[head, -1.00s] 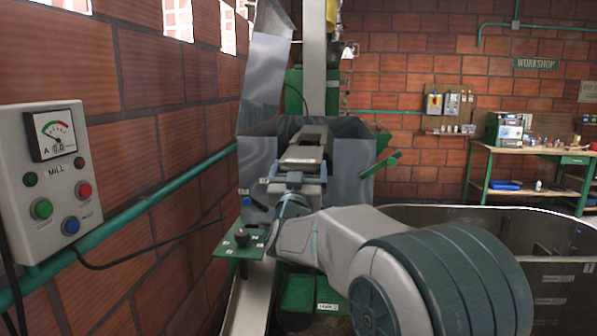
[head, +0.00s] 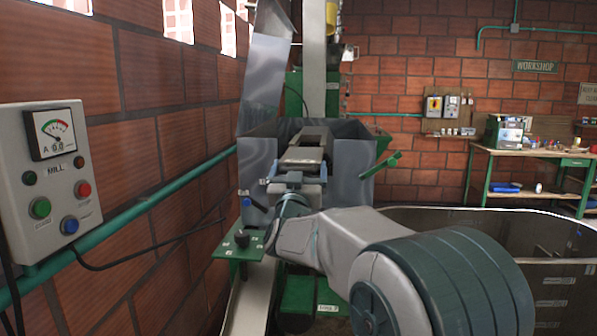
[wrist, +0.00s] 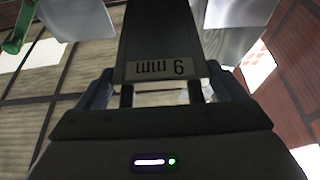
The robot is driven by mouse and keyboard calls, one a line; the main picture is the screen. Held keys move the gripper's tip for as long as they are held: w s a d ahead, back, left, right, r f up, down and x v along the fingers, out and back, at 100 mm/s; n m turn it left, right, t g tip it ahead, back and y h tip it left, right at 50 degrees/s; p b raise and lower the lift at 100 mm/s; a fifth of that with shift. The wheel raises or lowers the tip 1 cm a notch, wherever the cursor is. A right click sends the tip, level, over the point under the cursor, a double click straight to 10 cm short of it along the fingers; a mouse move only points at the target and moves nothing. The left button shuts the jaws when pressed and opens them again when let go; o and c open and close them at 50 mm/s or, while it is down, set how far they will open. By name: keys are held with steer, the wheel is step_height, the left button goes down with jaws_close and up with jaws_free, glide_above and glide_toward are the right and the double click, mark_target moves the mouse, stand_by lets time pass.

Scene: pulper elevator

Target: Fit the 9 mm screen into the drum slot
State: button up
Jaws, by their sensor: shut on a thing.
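The 9 mm screen (wrist: 162,35) is a dark grey plate. Its pale label reads "9 mm", upside down in the wrist view. My gripper (wrist: 160,88) is shut on the near end of the screen, with one blue-grey finger on each side. The screen extends away from my gripper. In the head view my gripper (head: 303,172) is in front of the open grey sheet-metal housing (head: 352,172) of the machine. My arm and gripper cover much of the housing's inside, so the drum slot is hidden. I cannot tell whether the screen touches it.
A green lever (head: 380,165) sticks out at the housing's right. A green bracket with a dark knob (head: 242,238) stands at front left. The mill control box (head: 50,175) and brick wall are left; a round metal tank (head: 480,215) is right.

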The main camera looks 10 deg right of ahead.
mark_target(305, 155)
steer(key=shift+w+d+p, duration=0.1)
steer(key=shift+w+d, duration=0.35)
steer(key=shift+w, duration=0.9)
steer(key=shift+w+d+p, duration=0.1)
steer(key=shift+w+d, duration=0.35)
steer(key=shift+w, duration=0.85)
steer(key=shift+w+d+p, duration=0.1)
steer(key=shift+w+d, duration=0.35)
steer(key=shift+w, duration=0.9)
steer(key=shift+w+d+r+p, duration=0.1)
steer(key=shift+w+d+p, duration=0.25)
steer(key=shift+w, duration=0.7)
steer(key=shift+w+d+f+p, duration=0.1)
steer(key=shift+w+d+p, duration=0.2)
steer(key=shift+w, duration=0.7)
steer(key=shift+w+d+r+p, duration=0.1)
steer(key=shift+w+d+p, duration=0.25)
steer(key=shift+w, duration=0.7)
steer(key=o, duration=1.4)
steer(key=shift+c, duration=0.2)
steer(key=shift+s+a+f+b, duration=0.2)
steer(key=shift+s+f+b, duration=0.15)
steer(key=shift+s+f, duration=0.1)
steer(key=b+v, duration=0.4)
steer(key=v, duration=0.8)
steer(key=shift+s, duration=0.35)
steer(key=shift+a+r, duration=0.1)
